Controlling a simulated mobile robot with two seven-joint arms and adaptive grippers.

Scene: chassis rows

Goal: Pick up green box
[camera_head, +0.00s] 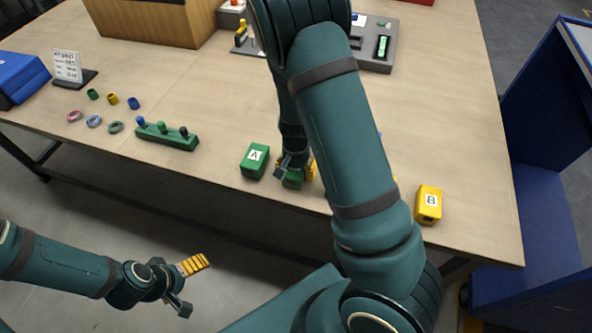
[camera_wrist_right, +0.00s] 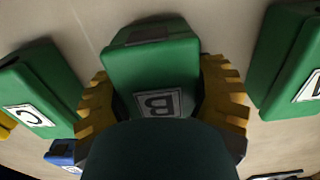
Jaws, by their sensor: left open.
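A green box labelled A (camera_head: 255,161) stands near the table's front edge. Just right of it, my right gripper (camera_head: 296,177) points down over another green box (camera_head: 292,181), mostly hidden by the gripper and arm. In the right wrist view this green box (camera_wrist_right: 152,65) carries a B label and sits between the yellow fingers of my right gripper (camera_wrist_right: 160,88). The fingers lie close along both sides; I cannot tell whether they press on it. A green box labelled C (camera_wrist_right: 38,85) is on the left there, another green box (camera_wrist_right: 285,60) on the right. My left gripper (camera_head: 189,287) is open and empty in front of the table.
A yellow box labelled B (camera_head: 428,204) stands near the front right edge. A green peg block (camera_head: 167,136), small coloured rings and a sign (camera_head: 68,66) are on the left. A wooden box (camera_head: 150,22) stands behind. My right arm hides the table's middle.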

